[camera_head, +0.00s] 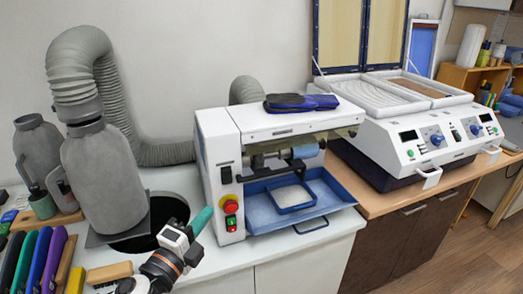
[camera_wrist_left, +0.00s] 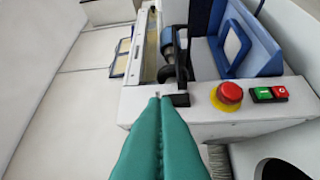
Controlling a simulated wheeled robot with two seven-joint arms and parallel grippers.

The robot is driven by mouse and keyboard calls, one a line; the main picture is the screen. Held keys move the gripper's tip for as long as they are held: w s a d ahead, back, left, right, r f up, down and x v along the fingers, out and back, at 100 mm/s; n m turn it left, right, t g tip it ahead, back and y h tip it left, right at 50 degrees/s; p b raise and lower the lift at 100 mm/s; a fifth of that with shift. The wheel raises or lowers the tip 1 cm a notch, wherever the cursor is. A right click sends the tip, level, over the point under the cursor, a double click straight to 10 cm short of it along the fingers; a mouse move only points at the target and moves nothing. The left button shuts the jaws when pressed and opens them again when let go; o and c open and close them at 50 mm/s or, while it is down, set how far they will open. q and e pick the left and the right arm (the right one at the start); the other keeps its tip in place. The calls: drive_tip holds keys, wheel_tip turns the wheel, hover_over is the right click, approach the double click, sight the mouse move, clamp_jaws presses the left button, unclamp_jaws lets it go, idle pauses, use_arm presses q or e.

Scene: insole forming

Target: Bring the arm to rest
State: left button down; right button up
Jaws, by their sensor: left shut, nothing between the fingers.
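My left arm comes in from the bottom of the head view, with its green-fingered left gripper (camera_head: 203,218) in front of the white grinding machine (camera_head: 215,165), low and left of its red button. The gripper is shut and empty. In the left wrist view the two green fingers (camera_wrist_left: 158,105) lie together, pointing toward the machine. The wrist view also shows the machine's red button (camera_wrist_left: 230,92) and its roller. My right gripper is not in view.
A blue tray (camera_head: 335,195) sits at the machine's front. A dark round hole (camera_head: 150,225) in the bench and a grey hose (camera_head: 130,110) are at left. Several coloured tools (camera_head: 42,255) lie front left. A two-bed forming machine (camera_head: 420,150) stands right.

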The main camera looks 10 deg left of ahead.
use_arm(q)
drive_tip(key=s+a+f+n+g+y, duration=0.1)
drive_tip(key=s+f+n+g+y, duration=0.2)
drive_tip(key=s+f+n+g, duration=0.4)
drive_tip(key=s+a+f+n+g+y, duration=0.1)
drive_tip(key=s+f+n+g+y, duration=0.3)
drive_tip(key=f+n, duration=0.6)
drive_tip(key=s+d+f+n+g+h, duration=0.1)
drive_tip(key=s+d+f+g+h, duration=0.15)
drive_tip(key=s, duration=0.35)
drive_tip(key=s+d+f+n+g+h, duration=0.1)
drive_tip(key=s+d+f+g, duration=0.1)
drive_tip(key=s+f, duration=0.25)
wheel_tip(320, 180, down, 24)
drive_tip(key=b, duration=0.1)
drive_tip(key=s+a+f+g+b, duration=0.1)
drive_tip(key=s+a+f+g, duration=0.1)
drive_tip(key=s+f, duration=1.6)
drive_tip(key=shift+a+f+b, duration=0.35)
drive_tip(key=shift+a+f, duration=0.25)
drive_tip(key=shift+f, duration=0.05)
drive_tip(key=c, duration=2.1)
unclamp_jaws()
